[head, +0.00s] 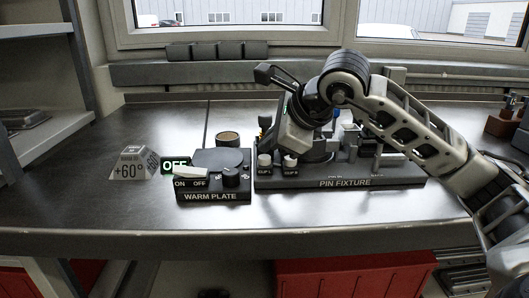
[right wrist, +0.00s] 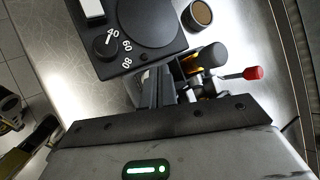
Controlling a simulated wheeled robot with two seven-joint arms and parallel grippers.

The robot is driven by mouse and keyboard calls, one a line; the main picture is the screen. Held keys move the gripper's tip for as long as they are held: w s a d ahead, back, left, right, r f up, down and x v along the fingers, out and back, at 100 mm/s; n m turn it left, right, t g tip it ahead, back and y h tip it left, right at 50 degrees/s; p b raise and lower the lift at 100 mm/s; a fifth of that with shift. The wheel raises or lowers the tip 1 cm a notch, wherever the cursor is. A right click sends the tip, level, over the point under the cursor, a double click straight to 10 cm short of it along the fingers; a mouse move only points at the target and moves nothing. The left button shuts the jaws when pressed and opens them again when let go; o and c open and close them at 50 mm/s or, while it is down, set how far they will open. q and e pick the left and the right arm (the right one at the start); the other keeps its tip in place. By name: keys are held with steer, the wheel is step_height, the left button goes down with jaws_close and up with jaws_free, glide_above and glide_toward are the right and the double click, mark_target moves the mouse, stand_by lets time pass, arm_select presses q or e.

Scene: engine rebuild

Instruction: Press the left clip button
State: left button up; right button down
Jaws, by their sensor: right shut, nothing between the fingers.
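The pin fixture (head: 345,182) stands on the bench, a dark base with its name on the front edge. At its front left are two light-topped clip buttons side by side: the left clip button (head: 265,161) and the right clip button (head: 290,160). My right gripper hangs above this corner, its pale body just over the buttons; its fingertips are hard to make out there. In the right wrist view its dark fingers (right wrist: 157,88) are shut and empty, and cover the area of the buttons. Whether they touch a button cannot be told. My left gripper is not in view.
The warm plate (head: 213,196), with a pale rocker switch, a dial and an OFF sign (head: 175,165), is left of the fixture. A +60° sign (head: 134,163) stands farther left. A red-tipped lever (right wrist: 253,73) rises near my fingers. The front left bench is clear.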

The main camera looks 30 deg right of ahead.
mark_target(269, 159)
steer(key=shift+r, duration=0.3)
step_height(269, 159, up, 5)
steer(key=p, duration=0.4)
stand_by(0.8)
steer(key=shift+s+f, duration=0.1)
